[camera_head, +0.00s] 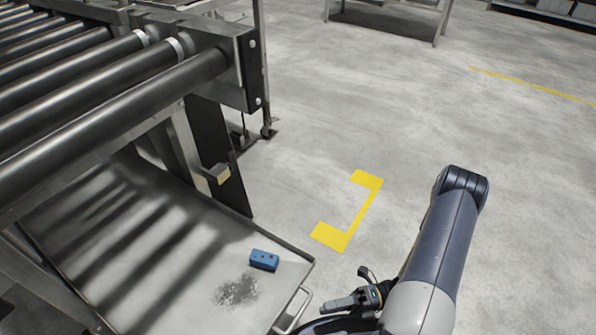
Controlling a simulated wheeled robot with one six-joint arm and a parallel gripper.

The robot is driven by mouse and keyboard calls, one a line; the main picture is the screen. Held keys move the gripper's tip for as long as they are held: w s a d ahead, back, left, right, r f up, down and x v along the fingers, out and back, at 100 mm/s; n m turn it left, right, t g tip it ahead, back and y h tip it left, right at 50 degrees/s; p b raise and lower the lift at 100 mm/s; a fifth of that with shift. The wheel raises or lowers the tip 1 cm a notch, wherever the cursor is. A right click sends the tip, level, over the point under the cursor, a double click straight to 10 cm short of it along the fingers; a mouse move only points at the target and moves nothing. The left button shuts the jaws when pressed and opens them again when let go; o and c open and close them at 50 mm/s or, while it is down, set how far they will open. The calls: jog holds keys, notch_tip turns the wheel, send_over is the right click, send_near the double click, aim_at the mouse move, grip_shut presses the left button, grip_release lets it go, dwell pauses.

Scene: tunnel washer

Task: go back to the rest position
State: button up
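My gripper (338,303) shows at the bottom of the view, right of the metal tray's corner and partly behind my arm. It is seen from the side, so I cannot tell whether its fingers are open or shut. My arm (443,240) rises from the bottom edge to a bent joint at the upper right, over open floor. No held object can be made out at the gripper.
A roller conveyor (110,110) fills the upper left. Below it, a metal tray (185,320) with a handle holds a blue block (264,260) and a dark speckled patch (237,291). A yellow floor bracket (365,212) lies ahead. The floor at right is clear.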

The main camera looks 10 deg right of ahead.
aim_at(298, 313)
jog(key=a, duration=0.3)
jog(key=a+b, duration=0.1)
jog(key=a, duration=0.1)
jog(key=a+r, duration=0.1)
jog(key=a, duration=0.2)
jog(key=shift+s+a, duration=0.35)
jog(key=shift+s, duration=0.05)
jog(key=shift+r, duration=0.1)
jog(key=shift+w+a, duration=0.2)
